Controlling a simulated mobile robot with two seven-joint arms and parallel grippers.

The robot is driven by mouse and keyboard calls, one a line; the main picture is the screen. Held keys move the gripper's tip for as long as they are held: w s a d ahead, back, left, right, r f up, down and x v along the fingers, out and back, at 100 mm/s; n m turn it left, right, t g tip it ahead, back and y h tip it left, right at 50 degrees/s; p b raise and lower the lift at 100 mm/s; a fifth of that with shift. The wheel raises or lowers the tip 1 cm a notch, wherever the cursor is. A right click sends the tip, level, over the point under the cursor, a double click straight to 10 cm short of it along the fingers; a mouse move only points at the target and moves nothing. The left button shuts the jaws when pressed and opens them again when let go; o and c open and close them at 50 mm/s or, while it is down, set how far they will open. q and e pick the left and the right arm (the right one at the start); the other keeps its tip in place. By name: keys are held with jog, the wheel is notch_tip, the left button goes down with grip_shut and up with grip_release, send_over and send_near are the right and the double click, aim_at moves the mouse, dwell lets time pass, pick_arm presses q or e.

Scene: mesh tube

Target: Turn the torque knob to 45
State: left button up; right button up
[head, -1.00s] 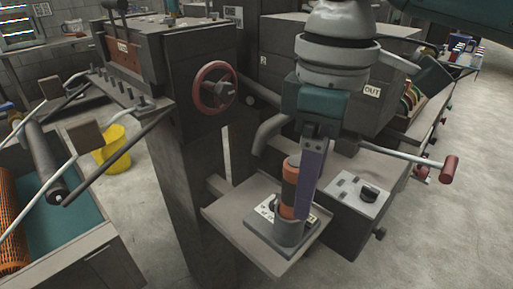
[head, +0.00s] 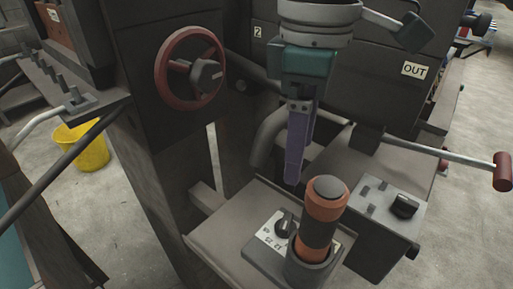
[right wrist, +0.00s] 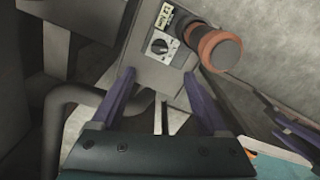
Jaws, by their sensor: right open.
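The torque knob (head: 285,224) is a small dark knob on a white plate with printed numbers. It also shows from above in the right wrist view (right wrist: 160,46), but its exact setting is too small to read. An orange and black tool (head: 318,222) stands upright in a round grey holder beside the knob. My right gripper (head: 292,180) hangs behind the knob, pointing down, apart from it. In the right wrist view its two purple fingers (right wrist: 159,75) are spread with nothing between them, and the knob lies beyond the tips. My left gripper is not in the head view.
A grey control box (head: 375,215) with a black knob (head: 404,205) stands right of the tool. A lever with a red grip (head: 502,171) sticks out at right. A red handwheel (head: 191,69) and a bent grey pipe (head: 268,138) are to the left. Unclear purple parts show low right in the wrist view.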

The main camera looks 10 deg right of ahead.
jog(key=b, duration=0.4)
send_near(289, 221)
notch_tip(289, 221, down, 8)
jog(key=shift+f+b, duration=0.25)
jog(key=shift+b, duration=0.6)
grip_shut()
